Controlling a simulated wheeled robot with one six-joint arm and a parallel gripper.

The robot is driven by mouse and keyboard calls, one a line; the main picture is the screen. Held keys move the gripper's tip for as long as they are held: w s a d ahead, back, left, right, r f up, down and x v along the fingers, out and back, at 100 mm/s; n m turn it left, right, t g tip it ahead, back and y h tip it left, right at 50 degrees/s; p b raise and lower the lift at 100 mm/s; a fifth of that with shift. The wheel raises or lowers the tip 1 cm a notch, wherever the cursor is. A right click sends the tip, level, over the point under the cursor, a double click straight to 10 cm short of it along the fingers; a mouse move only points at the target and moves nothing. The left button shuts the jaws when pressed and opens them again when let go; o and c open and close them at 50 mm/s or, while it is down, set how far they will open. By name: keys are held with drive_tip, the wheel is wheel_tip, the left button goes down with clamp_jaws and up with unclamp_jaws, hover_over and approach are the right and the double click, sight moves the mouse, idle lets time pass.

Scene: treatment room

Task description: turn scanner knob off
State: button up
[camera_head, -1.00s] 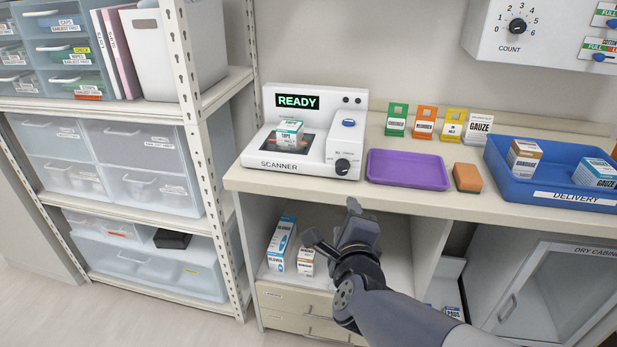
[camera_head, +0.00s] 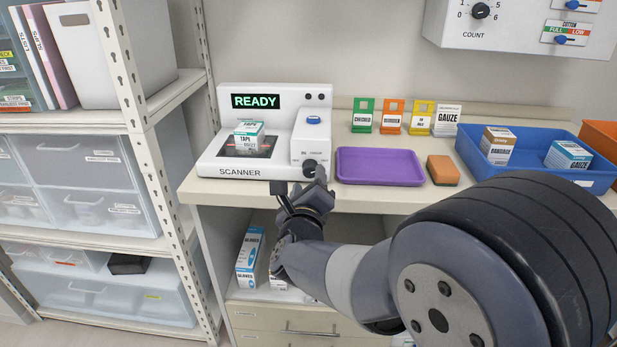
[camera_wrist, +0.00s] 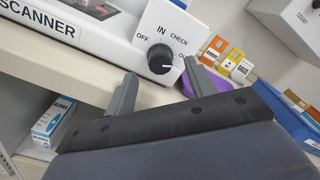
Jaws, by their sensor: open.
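The white scanner (camera_head: 212,168) stands on the counter, and its display reads READY. Its black knob (camera_head: 309,168) is at the front right corner; it also shows in the wrist view (camera_wrist: 160,58), below the words OFF, IN and CHECK. A white mark shows on the knob's lower right side, not toward OFF at its upper left. A tape box (camera_head: 249,136) sits on the scanner's dark window. My gripper (camera_head: 300,185) is open and empty, just in front of the knob. In the wrist view the knob appears between my fingertips (camera_wrist: 160,74); contact cannot be told.
A purple tray (camera_head: 380,181) and an orange sponge (camera_head: 443,170) lie right of the scanner. A blue delivery bin (camera_head: 595,186) holds boxes farther right. Coloured cards (camera_head: 392,117) stand behind. The counter's front edge is close below my gripper. A shelf rack (camera_head: 165,170) stands left.

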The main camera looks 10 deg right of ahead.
sight(310, 170)
drive_tip(key=shift+x, duration=1.35)
drive_tip(key=shift+c, duration=0.3)
drive_tip(key=c, duration=0.9)
